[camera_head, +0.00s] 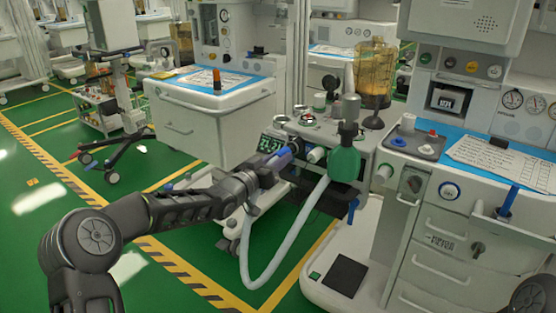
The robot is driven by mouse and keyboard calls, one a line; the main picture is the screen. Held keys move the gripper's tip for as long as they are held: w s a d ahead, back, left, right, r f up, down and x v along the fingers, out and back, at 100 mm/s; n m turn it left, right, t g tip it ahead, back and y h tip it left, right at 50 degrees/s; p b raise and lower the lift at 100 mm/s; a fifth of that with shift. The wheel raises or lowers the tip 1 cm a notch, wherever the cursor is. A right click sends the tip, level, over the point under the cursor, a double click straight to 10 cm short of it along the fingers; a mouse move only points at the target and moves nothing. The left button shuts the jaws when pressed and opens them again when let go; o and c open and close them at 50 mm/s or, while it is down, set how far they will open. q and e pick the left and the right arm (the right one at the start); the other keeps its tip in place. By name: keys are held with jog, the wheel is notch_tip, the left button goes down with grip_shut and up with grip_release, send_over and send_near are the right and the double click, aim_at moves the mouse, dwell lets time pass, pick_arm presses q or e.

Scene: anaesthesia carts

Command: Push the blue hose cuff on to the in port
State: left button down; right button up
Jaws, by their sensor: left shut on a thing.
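My left gripper (279,163) is shut on the blue hose cuff (285,157), which is partly hidden by the fingers. The cuff points at the front of the grey breathing block (359,158). A dark round fitting (295,147) just beyond the cuff may be the in port; I cannot tell whether they touch. A white round port (317,155) sits right of the cuff.
The cart's drawers (438,265) and blue-edged worktop (461,160) stand on the right. Its low base (320,271) juts out below the hose. A second cart (196,125) stands behind.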

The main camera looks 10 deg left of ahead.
pick_arm(q)
jog(key=shift+x, duration=1.2)
jog(key=c, duration=1)
grip_release()
jog(key=p+v, duration=0.1)
jog(key=v, duration=0.6)
jog(key=shift+s+a, duration=0.15)
jog(key=shift+s, duration=0.2)
